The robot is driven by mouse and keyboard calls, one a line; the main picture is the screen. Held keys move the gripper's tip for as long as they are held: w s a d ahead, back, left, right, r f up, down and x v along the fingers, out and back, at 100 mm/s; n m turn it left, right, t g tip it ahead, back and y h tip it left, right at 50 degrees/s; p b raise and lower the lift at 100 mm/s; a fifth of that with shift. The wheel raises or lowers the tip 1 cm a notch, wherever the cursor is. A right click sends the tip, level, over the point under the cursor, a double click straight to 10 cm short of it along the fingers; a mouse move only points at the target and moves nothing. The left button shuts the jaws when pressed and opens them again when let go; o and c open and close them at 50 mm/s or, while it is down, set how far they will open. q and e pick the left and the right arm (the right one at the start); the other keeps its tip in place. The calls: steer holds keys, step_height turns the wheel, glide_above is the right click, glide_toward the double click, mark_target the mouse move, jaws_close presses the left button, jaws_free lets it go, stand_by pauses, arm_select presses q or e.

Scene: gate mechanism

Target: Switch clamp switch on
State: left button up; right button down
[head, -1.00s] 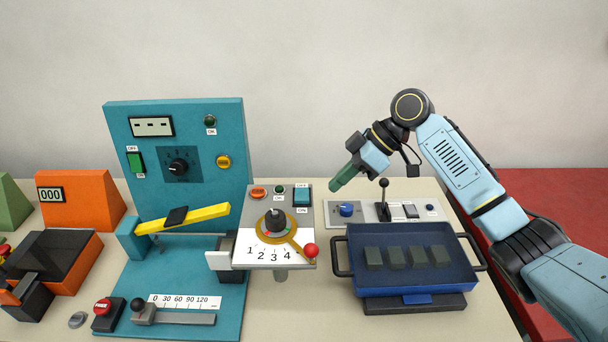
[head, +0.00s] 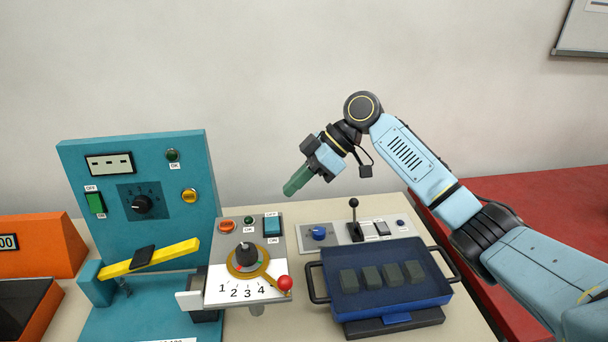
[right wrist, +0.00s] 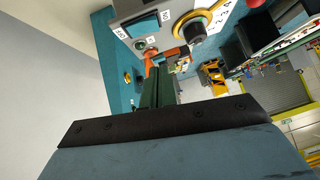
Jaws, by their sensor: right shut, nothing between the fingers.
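Two OFF/ON rocker switches show in the head view, and I cannot tell from their labels which is the clamp switch. A blue rocker (head: 272,226) sits on the grey dial panel, with OFF above and ON below. A green rocker (head: 96,203) is on the upright teal panel. My right gripper (head: 288,191) is shut and empty, its green fingers pointing down-left above and behind the blue rocker, apart from it. The right wrist view shows the blue rocker (right wrist: 143,24) beyond the closed fingers (right wrist: 155,86). My left gripper is out of view.
The dial panel (head: 212,262) carries an orange button (head: 226,226), a green lamp (head: 248,221), a black knob (head: 245,254) and a red-ended lever (head: 284,283). A black upright lever (head: 354,215) and a blue tray (head: 345,305) stand to the right.

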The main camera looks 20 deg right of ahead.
glide_above(271, 228)
steer(key=d, duration=0.2)
step_height(271, 228, down, 4)
steer(key=shift+f, duration=0.1)
step_height(271, 228, down, 2)
steer(key=shift+s+f+p, duration=0.1)
steer(key=shift+p, duration=0.3)
steer(key=shift+s+f, duration=0.1)
steer(key=shift+f, duration=0.4)
steer(key=shift+a+f+t+b, duration=0.1)
steer(key=shift+f+t+b, duration=0.2)
steer(key=shift+f, duration=0.25)
steer(key=shift+s+r, duration=0.2)
steer(key=shift+r, duration=0.05)
steer(key=shift+w, duration=0.2)
